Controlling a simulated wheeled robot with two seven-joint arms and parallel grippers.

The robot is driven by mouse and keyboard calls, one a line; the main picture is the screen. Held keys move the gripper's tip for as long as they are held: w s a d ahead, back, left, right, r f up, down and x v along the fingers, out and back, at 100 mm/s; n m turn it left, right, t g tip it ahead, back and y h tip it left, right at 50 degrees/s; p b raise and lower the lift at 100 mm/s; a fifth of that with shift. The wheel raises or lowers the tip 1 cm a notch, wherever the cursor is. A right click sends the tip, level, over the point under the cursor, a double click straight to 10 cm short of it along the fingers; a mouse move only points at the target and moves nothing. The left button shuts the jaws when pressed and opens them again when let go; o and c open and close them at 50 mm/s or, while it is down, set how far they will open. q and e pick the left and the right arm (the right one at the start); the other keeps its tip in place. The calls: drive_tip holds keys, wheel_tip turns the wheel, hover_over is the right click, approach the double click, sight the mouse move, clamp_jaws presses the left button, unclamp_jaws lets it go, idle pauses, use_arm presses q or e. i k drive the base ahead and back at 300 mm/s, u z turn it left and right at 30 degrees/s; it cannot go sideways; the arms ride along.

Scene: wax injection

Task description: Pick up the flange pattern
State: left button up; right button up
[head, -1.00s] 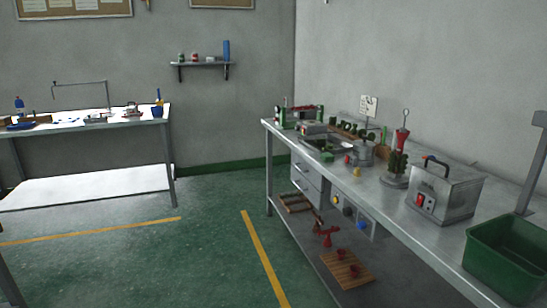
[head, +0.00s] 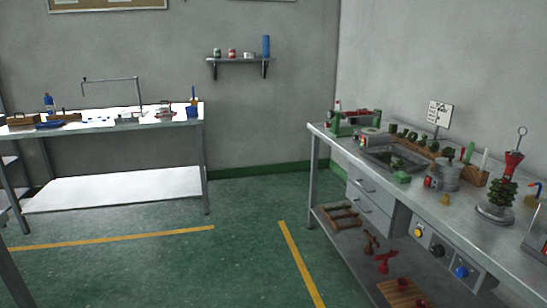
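I cannot tell which thing is the flange pattern at this distance. Small red pieces (head: 383,262) lie on the lower shelf of the right workbench, and a wooden board with red pieces (head: 404,292) is in front of them. Several small green pieces (head: 411,136) stand in a row along the back of the right bench. A tray with dark green pieces (head: 385,151) lies on the bench top. Neither of my grippers is in view.
The right workbench (head: 449,208) carries a pot (head: 443,178), a green tree on a stand (head: 499,198) and a sign (head: 439,114). A left table (head: 100,126) holds small tools. Green floor with yellow lines (head: 300,262) is clear between them.

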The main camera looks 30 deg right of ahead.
sight(401, 163)
drive_tip(key=z, duration=0.05)
drive_tip(key=i, duration=2.45)
drive_tip(key=z, duration=1.65)
drive_tip(key=i, duration=1.2)
drive_tip(key=z, duration=1.15)
